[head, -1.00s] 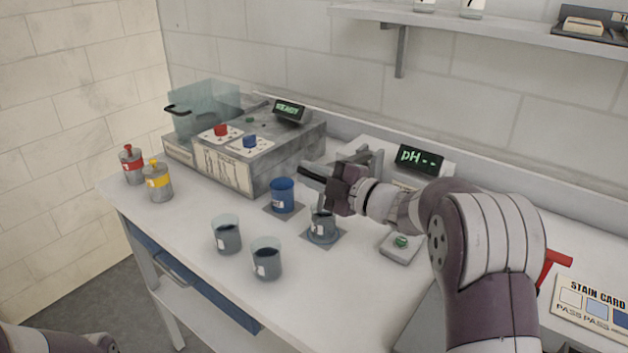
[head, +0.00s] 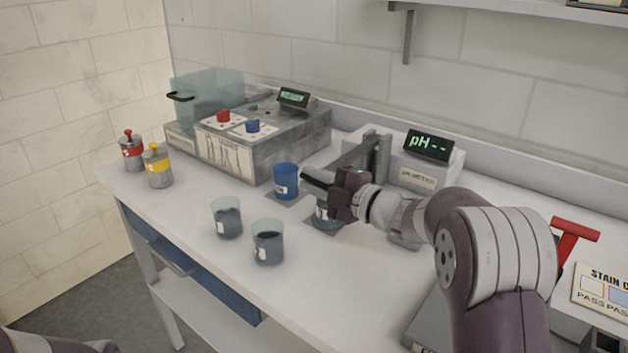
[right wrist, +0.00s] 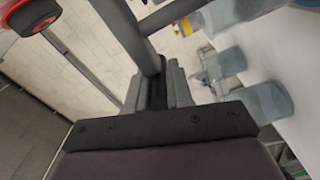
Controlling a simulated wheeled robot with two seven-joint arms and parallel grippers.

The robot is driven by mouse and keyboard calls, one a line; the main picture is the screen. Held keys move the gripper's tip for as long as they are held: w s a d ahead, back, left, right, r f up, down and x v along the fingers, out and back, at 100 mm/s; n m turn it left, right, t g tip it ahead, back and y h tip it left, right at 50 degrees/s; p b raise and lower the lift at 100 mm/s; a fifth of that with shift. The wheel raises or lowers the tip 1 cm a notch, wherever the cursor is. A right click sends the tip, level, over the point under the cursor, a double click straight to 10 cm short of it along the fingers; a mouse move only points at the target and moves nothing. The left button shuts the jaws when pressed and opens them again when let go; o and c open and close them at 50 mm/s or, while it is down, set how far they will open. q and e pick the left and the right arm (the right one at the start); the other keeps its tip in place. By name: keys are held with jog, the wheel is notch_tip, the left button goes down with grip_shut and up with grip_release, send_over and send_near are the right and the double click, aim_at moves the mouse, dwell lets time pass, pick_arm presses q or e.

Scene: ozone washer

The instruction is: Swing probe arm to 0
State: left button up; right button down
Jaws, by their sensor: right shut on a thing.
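The probe arm (head: 360,152) is a dark grey bar reaching forward and left from a post beside the pH meter (head: 428,146), whose screen reads "pH --". My right gripper (head: 318,181) is shut on part of the probe arm, over a beaker (head: 325,220) on a dark pad. In the right wrist view a grey rod (right wrist: 148,40) runs down between the fingers (right wrist: 160,92), and a grey bar (right wrist: 165,15) crosses near the top. The gripper hides the probe's lower end in the head view. I cannot make out a 0 mark. My left gripper is out of view.
A blue cup (head: 286,180) stands just left of the gripper. Two beakers (head: 227,218) (head: 268,243) stand nearer the front edge. The grey washer (head: 250,140) is behind left. Red-labelled (head: 132,152) and yellow-labelled (head: 157,167) bottles stand far left. A red T-handle (head: 575,237) is at right.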

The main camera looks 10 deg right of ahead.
jog(key=c, duration=1.2)
grip_release()
jog(key=shift+d+f, duration=0.1)
jog(key=shift+f, duration=0.3)
jog(key=shift+c, duration=0.2)
jog(key=shift+o, duration=0.7)
jog(key=shift+w, duration=0.1)
jog(key=shift+w+d+f, duration=0.1)
jog(key=shift+w+d, duration=0.1)
jog(key=shift+a, duration=0.1)
jog(key=v, duration=1.2)
jog(key=shift+s+d, duration=0.25)
jog(key=shift+s, duration=0.1)
